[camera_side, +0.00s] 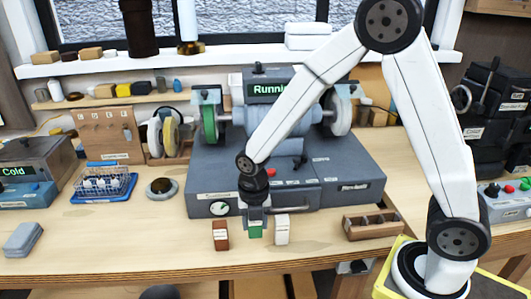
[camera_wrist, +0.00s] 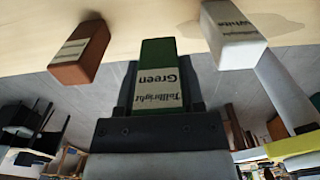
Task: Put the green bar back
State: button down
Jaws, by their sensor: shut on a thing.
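The green bar (camera_side: 255,229) is between the jaws of my gripper (camera_side: 255,216), which is shut on it. In the wrist view the green bar (camera_wrist: 158,68) carries a pale label reading "Tallbright Green". A brown bar (camera_side: 221,236) stands to its left and a white bar (camera_side: 282,229) to its right near the front of the bench. The brown bar (camera_wrist: 80,52) and the white bar (camera_wrist: 233,36) also flank it in the wrist view. I cannot tell whether the green bar touches the bench.
A grey machine (camera_side: 300,180) with wheels and a "Running" display stands just behind. A wooden compartment tray (camera_side: 371,226) lies to the right. A wire rack on a blue tray (camera_side: 104,188) and a grey block (camera_side: 23,240) are to the left.

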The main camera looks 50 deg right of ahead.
aim_at(251, 232)
jog(key=shift+w+f, duration=0.3)
jog(key=shift+f, duration=0.05)
jog(key=shift+w+f, duration=0.25)
jog(key=shift+f, duration=1.6)
jog(key=shift+f, duration=0.15)
jog(key=shift+c, duration=1)
grip_release()
jog(key=shift+r, duration=6.2)
